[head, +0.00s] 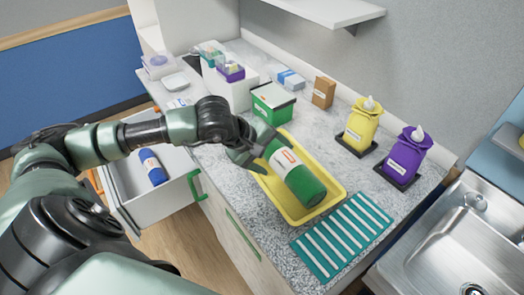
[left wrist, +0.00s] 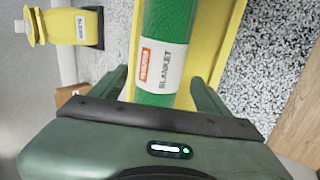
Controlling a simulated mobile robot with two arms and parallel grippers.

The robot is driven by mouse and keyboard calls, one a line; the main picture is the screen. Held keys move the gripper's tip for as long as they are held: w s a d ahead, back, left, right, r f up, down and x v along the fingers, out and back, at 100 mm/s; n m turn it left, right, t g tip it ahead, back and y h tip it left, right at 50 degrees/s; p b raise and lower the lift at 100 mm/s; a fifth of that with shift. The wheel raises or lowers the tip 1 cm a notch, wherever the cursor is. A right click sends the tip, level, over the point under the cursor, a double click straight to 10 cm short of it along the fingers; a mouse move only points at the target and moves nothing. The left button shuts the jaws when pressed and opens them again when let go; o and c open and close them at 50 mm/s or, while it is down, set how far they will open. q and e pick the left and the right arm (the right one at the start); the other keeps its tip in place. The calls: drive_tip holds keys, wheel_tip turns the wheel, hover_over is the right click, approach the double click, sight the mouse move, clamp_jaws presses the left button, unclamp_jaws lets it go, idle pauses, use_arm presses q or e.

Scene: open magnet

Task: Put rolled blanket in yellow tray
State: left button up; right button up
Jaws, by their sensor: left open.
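The rolled blanket (head: 297,179) is a green cylinder with a white and orange label. It lies lengthwise in the yellow tray (head: 332,203) on the counter, its near end within the tray walls. Its far end is partly hidden by my left gripper (head: 256,155), which is at that end. In the left wrist view the blanket (left wrist: 172,25) passes in front of the open fingers of my left gripper (left wrist: 162,85), with the tray (left wrist: 222,45) behind it. Whether the fingers touch the blanket cannot be told. My right gripper is not in view.
A teal striped mat (head: 342,236) lies beside the tray. A green box (head: 272,104) stands behind it. Yellow (head: 361,125) and purple (head: 408,154) bottles stand to the right, near the sink (head: 455,235). An open drawer (head: 160,205) holds a blue roll (head: 152,167).

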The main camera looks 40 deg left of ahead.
use_arm(q)
drive_tip(key=b+v, duration=0.1)
drive_tip(key=v, duration=0.6)
drive_tip(key=shift+s+f, duration=0.1)
idle(0.5)
